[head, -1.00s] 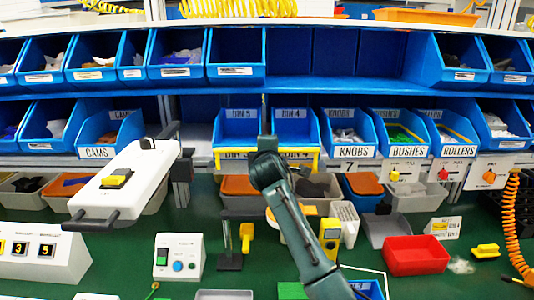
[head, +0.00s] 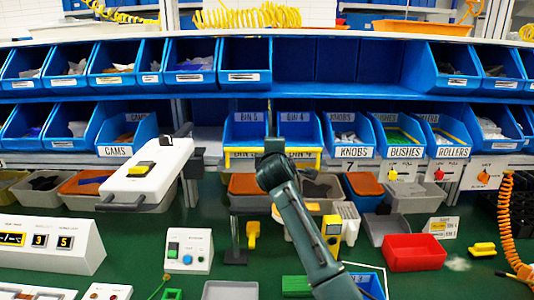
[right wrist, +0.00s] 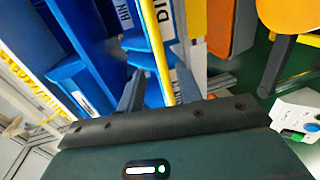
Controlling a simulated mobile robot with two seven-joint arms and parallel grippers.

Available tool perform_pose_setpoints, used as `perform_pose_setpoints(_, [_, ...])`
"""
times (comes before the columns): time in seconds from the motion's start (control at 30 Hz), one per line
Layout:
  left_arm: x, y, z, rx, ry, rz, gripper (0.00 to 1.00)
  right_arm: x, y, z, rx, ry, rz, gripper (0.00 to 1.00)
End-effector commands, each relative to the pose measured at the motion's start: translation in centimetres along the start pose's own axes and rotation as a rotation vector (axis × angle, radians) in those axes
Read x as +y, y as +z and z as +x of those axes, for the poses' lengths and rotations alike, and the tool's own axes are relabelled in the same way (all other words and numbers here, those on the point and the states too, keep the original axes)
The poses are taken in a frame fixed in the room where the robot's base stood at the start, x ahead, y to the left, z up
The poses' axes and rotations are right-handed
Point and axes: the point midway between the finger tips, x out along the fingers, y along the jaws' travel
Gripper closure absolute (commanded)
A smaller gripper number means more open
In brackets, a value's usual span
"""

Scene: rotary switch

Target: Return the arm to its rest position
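My right arm rises from the bottom of the head view, and its gripper (head: 274,146) is raised in front of the BIN 5 bin (head: 245,127) and the BIN 4 bin (head: 297,127). In the right wrist view the gripper (right wrist: 158,90) has its two dark fingers apart with nothing held between them. The yellow rail (right wrist: 158,45) and blue bins show beyond the fingers. My left gripper is not in view. An orange knob (head: 483,177) sits on a white panel at the right, clear of my arm.
A white control box (head: 188,251) with several buttons stands left of my arm. A red bin (head: 415,252) stands right of it. A white handled box (head: 148,172) is at the left. Green table surface is bare in places between them.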

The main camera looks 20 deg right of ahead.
Motion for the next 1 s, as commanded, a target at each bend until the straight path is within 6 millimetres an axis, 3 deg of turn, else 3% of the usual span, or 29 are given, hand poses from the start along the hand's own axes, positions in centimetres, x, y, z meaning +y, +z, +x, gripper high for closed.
perform_pose_setpoints(0.07, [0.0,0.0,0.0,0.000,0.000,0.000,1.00,-1.5,0.3,-0.2,-0.001,-0.023,0.024,0.65])
perform_pose_setpoints(0.13, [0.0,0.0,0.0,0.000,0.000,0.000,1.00,-4.1,0.9,-0.9,-0.004,-0.068,0.074,0.65])
perform_pose_setpoints(0.27, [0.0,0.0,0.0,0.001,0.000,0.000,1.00,-11.9,2.8,-3.7,-0.024,-0.206,0.239,0.65])
perform_pose_setpoints(0.4, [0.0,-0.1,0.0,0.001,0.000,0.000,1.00,-20.8,5.4,-9.2,-0.080,-0.389,0.457,0.65])
perform_pose_setpoints(0.6, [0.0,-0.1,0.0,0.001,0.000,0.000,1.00,-30.5,8.8,-19.8,-0.210,-0.642,0.733,0.65])
perform_pose_setpoints(0.8, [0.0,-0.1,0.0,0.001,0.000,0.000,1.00,-34.8,11.1,-28.5,-0.339,-0.813,0.905,0.65])
perform_pose_setpoints(1.0, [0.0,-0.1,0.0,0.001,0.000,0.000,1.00,-36.4,12.4,-35.0,-0.447,-0.929,1.007,0.65])
